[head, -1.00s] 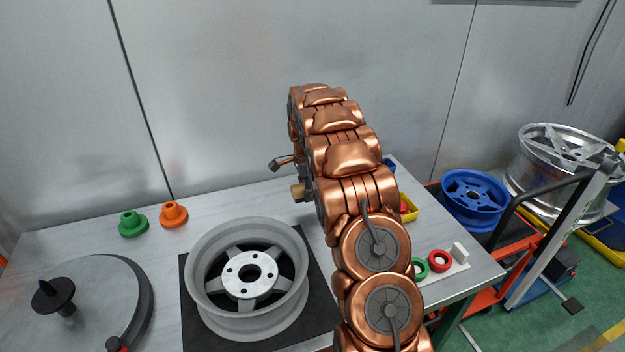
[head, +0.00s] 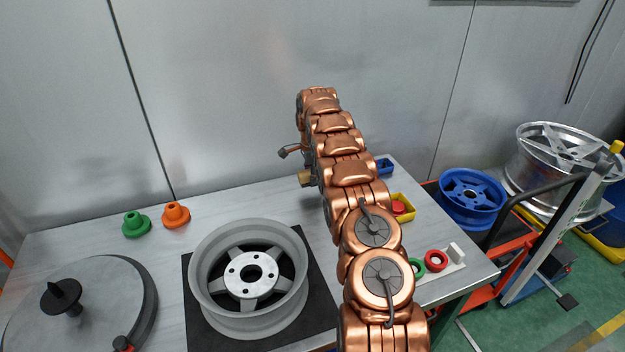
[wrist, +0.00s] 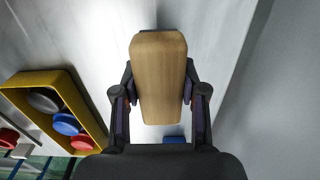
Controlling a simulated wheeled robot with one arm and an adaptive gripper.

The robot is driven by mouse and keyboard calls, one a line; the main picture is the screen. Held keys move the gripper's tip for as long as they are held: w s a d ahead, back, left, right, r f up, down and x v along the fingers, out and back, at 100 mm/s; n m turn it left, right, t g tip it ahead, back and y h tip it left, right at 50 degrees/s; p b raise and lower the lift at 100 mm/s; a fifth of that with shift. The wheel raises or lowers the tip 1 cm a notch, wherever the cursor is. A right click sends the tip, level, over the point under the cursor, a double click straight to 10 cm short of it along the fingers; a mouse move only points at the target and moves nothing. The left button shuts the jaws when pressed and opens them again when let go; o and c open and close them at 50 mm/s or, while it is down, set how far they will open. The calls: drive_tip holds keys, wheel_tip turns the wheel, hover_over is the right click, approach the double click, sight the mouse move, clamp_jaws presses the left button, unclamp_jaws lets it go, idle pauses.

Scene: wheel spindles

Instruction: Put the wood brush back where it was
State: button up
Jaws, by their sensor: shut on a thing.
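The wood brush shows in the wrist view as a tan wooden block (wrist: 158,75) with rounded ends, upright in the picture between the two fingers. My gripper (wrist: 158,95) is shut on it, with one dark finger against each side. In the head view a small tan part of the brush (head: 305,178) shows left of my copper arm, above the back of the table. Most of my gripper is hidden behind the arm there. I cannot tell whether the brush touches the table.
A yellow bin (wrist: 92,113) with round pieces stands left in the wrist view. A grey wheel (head: 250,278) lies on a black mat (head: 205,325). Green (head: 136,224) and orange (head: 175,214) cones stand left.

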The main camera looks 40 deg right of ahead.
sight(313, 188)
drive_tip(key=shift+w+d+f+p, duration=0.15)
drive_tip(key=shift+w+d+p, duration=0.35)
drive_tip(key=shift+w+d, duration=0.15)
drive_tip(key=shift+d, duration=0.15)
wheel_tip(313, 188, down, 2)
drive_tip(key=shift+f+p, duration=0.25)
drive_tip(key=shift+p, duration=0.7)
drive_tip(key=shift+f, duration=0.5)
drive_tip(key=shift+f, duration=0.2)
drive_tip(key=o, duration=1.1)
drive_tip(key=shift+r, duration=0.1)
